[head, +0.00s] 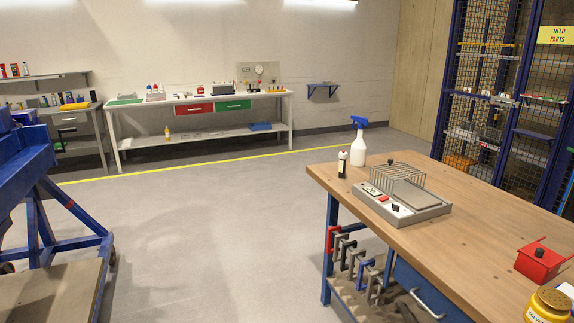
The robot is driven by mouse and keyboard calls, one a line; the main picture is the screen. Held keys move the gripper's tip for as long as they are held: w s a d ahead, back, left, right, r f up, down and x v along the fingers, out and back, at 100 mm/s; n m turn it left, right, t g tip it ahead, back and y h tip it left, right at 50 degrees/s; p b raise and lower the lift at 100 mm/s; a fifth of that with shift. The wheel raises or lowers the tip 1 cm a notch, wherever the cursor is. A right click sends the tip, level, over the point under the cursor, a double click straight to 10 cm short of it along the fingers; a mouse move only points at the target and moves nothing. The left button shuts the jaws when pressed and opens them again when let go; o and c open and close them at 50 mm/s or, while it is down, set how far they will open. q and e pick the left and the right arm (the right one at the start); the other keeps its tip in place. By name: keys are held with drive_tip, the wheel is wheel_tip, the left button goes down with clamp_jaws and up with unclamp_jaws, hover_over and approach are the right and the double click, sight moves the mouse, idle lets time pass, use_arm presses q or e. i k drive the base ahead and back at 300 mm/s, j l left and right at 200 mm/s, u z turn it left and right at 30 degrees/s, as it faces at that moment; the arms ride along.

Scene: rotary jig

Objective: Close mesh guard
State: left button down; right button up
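A grey jig base (434,212) lies on the wooden workbench at the right. A wire mesh guard (398,181) with thin parallel bars stands over its back part, and a black knob (390,161) shows at the guard's top. A panel with small red and white parts and a black knob (396,207) is along the base's front. Neither of my grippers is in view.
The workbench (480,240) also holds a white spray bottle with blue head (358,143), a dark bottle (342,164), a red box (540,262) and a yellow jar (547,307). A blue mesh cabinet (447,85) stands behind. A blue wheeled frame (70,205) is at left; the floor between is clear.

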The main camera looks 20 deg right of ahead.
sight(390, 160)
drive_tip(key=i+z, duration=0.25)
drive_tip(key=i, duration=0.25)
drive_tip(key=i+j+z, duration=0.25)
drive_tip(key=i, duration=0.2)
drive_tip(key=i+j+z, duration=0.25)
drive_tip(key=i, duration=0.2)
drive_tip(key=i+j+z, duration=0.3)
drive_tip(key=z, duration=0.15)
drive_tip(key=i+j+z, duration=0.65)
drive_tip(key=j+z, duration=0.25)
drive_tip(key=j, duration=0.2)
drive_tip(key=i+j+z, duration=0.1)
drive_tip(key=j, duration=0.25)
